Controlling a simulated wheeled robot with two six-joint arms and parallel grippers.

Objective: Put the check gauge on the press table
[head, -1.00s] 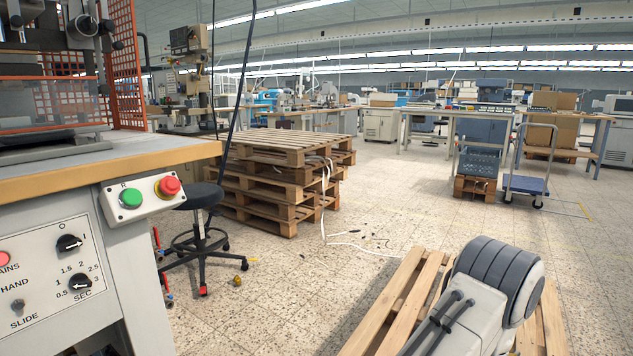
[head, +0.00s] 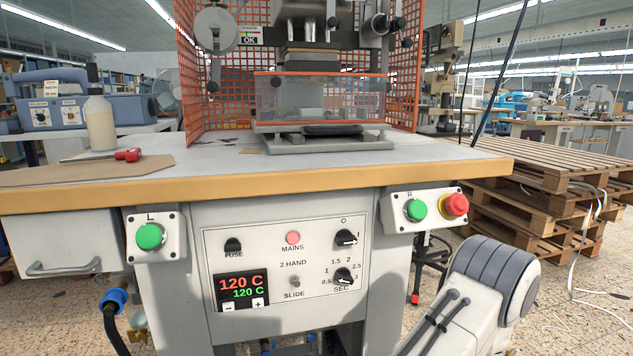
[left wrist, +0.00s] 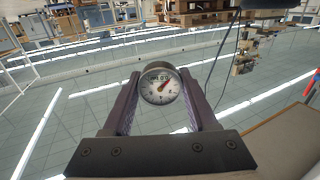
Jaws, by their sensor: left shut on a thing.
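The check gauge (left wrist: 161,88) is a small round dial with a white face and a red needle, seen in the left wrist view. My left gripper (left wrist: 161,80) is shut on it, with one finger on each side. Neither the gauge nor the left gripper shows in the head view. The press table (head: 215,166) stands straight ahead in the head view, with a grey top and a wooden front edge. My right gripper is out of view.
The press (head: 330,142) with its orange mesh guard stands at the back of the table. A white bottle (head: 100,124), a red-handled tool (head: 128,155) and a brown sheet (head: 80,173) are at the left. The front middle of the top is clear. Pallets (head: 545,170) stand right.

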